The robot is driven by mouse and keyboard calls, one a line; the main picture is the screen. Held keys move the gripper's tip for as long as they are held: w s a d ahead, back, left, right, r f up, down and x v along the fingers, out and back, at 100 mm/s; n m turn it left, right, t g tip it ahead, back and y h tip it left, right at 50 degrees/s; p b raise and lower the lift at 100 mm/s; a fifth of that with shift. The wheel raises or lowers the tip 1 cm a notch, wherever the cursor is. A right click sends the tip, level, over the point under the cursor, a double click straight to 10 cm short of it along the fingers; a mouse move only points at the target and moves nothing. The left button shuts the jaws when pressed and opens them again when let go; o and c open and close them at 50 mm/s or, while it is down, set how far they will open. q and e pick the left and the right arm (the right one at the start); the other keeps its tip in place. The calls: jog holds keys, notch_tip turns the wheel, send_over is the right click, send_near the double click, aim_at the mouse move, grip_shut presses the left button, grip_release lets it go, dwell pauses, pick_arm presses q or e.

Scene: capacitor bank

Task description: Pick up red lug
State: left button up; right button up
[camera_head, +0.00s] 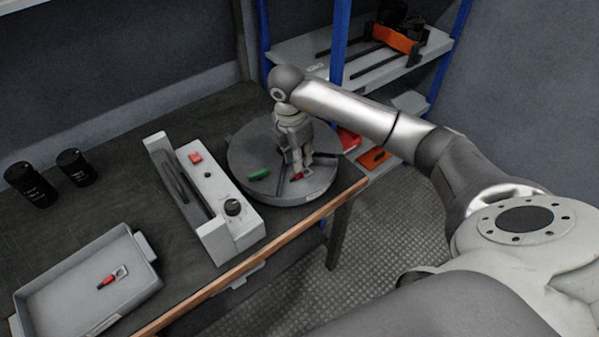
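A small red lug (297,176) lies on or just above the round grey turntable (247,190), near its front right part. My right gripper (302,168) points down at this lug, with its fingertips right at it. The fingers partly cover the lug, and I cannot tell whether they are closed on it. Another red lug (107,282) with a metal end lies in the grey tray (150,281) at the lower left. My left gripper is not in view.
A green piece (260,174) lies on the turntable left of my gripper. A grey device (236,226) with a red button and black knob stands beside it. Two black cylinders (75,167) stand at the left. A blue-framed shelf (340,45) is behind my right arm.

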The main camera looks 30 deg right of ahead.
aim_at(300, 173)
jog(key=f, duration=0.4)
jog(key=d+f, duration=0.1)
jog(key=f, duration=0.1)
jog(key=shift+w+f+p, duration=0.25)
jog(key=shift+w+p, duration=0.05)
jog(key=shift+p, duration=0.1)
jog(key=shift+c, duration=0.3)
grip_shut()
